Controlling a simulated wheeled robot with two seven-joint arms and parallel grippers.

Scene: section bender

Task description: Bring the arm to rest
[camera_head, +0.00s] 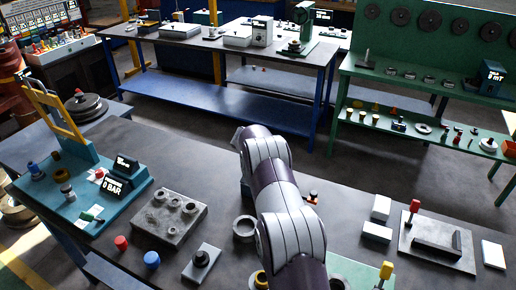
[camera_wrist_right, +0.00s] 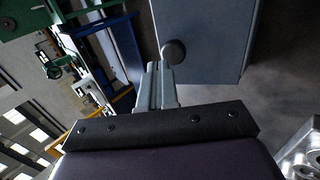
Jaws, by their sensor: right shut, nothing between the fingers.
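My right arm, with white-grey and purple links, rises through the middle of the head view over the grey workbench (camera_head: 340,200). Its gripper cannot be made out there. In the right wrist view my right gripper (camera_wrist_right: 157,68) has its grey fingers together, with nothing between them. A dark round thing (camera_wrist_right: 173,52) shows just past the fingertips, in front of a blue-grey panel (camera_wrist_right: 205,35); whether the fingers touch it I cannot tell. My left gripper is in neither view.
On the bench stand a teal device with a "0 BAR" display (camera_head: 116,187), a grey block with round fittings (camera_head: 168,218), a dark ring (camera_head: 245,228) beside my arm, and a plate with a red-knobbed lever (camera_head: 413,207). Blue tables (camera_head: 225,92) and green shelving (camera_head: 430,82) stand behind, across open floor.

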